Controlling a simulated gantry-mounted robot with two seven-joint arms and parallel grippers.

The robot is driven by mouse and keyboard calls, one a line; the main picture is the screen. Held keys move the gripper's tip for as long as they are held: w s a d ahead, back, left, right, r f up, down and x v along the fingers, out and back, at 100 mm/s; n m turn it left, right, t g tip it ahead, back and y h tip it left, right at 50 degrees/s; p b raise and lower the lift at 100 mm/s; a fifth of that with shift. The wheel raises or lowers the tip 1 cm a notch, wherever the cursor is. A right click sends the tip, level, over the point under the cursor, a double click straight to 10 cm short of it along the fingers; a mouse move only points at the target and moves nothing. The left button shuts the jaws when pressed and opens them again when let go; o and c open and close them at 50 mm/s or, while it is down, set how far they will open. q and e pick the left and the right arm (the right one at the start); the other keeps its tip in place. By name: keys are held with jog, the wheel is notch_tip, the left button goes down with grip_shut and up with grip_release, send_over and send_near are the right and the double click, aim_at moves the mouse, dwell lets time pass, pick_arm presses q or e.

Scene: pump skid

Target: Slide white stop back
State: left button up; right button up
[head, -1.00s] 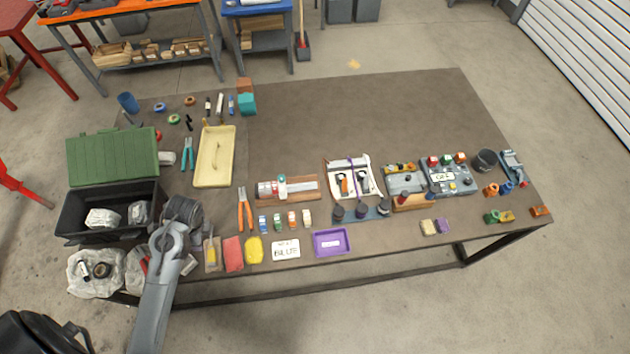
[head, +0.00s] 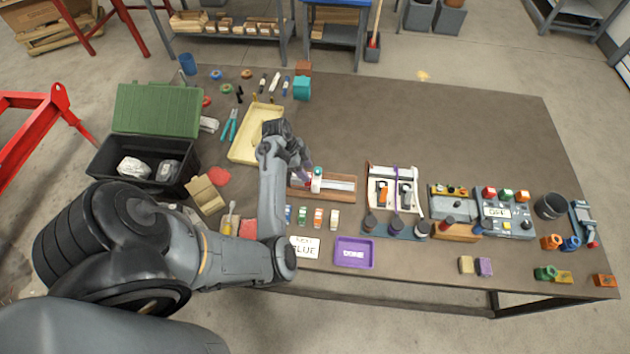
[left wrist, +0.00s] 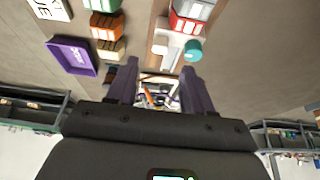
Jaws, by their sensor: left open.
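The white stop (head: 316,182) sits on a wooden rail (head: 346,195) with a pale metal track, left of the track's middle. In the left wrist view the white stop (left wrist: 172,42) has a teal knob (left wrist: 193,50) at its side. A red and white block (left wrist: 190,14) is just beyond it on the rail. My left gripper (head: 305,172) is close beside the stop at the rail's left end, partly covering that end. In the left wrist view my left gripper (left wrist: 160,68) is open, and the stop is just ahead of its fingertips. I cannot tell whether they touch. My right gripper is not in view.
Several small coloured blocks (head: 318,217) and a purple tray (head: 354,253) lie in front of the rail. A white tray (head: 381,177) stands right of it, with grey control boxes (head: 503,212) further right. A yellow tray (head: 248,140) is behind my arm. The table's back middle is clear.

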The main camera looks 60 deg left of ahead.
aim_at(315, 182)
pick_arm(q)
jog(key=x, duration=0.7)
jog(key=shift+w+d+f, duration=0.1)
jog(key=shift+w+f, duration=0.05)
jog(key=shift+f, duration=0.15)
grip_shut()
